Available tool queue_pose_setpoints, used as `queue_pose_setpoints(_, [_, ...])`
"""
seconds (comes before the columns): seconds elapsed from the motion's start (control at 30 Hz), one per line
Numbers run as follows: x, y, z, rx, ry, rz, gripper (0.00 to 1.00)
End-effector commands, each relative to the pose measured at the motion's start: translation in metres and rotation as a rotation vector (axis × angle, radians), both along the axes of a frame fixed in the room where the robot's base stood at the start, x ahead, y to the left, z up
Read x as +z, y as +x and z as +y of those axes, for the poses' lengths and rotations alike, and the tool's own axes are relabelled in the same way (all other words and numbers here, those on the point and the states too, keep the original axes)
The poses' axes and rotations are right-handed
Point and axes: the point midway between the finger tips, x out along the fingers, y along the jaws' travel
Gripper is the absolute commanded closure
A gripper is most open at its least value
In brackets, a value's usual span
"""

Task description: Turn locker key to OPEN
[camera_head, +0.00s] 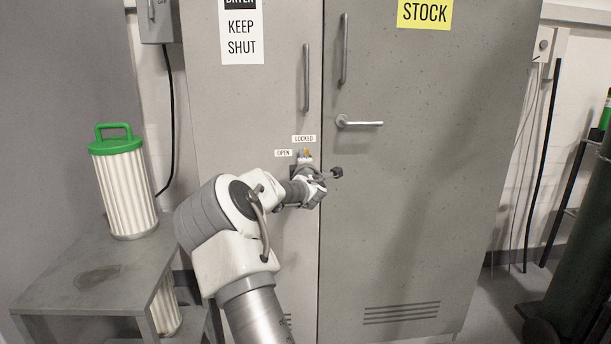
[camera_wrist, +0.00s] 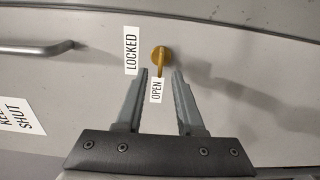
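The locker key (camera_wrist: 160,66) is gold, with a round disc on the locker door and a narrow part reaching toward the OPEN label (camera_wrist: 155,91) in the wrist view. I cannot tell its exact turn angle from the perspective. The LOCKED label (camera_wrist: 131,50) is beside it. In the head view the key (camera_head: 307,152) is a small gold spot below the LOCKED label (camera_head: 304,139) and right of the OPEN label (camera_head: 283,153). My gripper (camera_wrist: 161,76) is open, its fingertips either side of the key's narrow part, with gaps visible. My gripper (camera_head: 304,163) partly hides the lock area in the head view.
The grey locker has vertical handles (camera_head: 306,77) and a lever handle (camera_head: 360,123) on the right door. A green-topped filter (camera_head: 124,185) stands on a small table (camera_head: 95,265) at left. A dark cylinder (camera_head: 580,265) stands at right.

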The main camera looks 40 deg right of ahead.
Motion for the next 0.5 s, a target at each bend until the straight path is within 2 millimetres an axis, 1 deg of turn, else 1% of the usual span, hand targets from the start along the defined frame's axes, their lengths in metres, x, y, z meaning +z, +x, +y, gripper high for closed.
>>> queue_pose_setpoints(0.03, [0.001,-0.007,0.005,0.001,0.002,-0.002,0.62])
queue_pose_setpoints(0.5, [0.002,-0.072,0.045,0.0,0.003,-0.002,0.62])
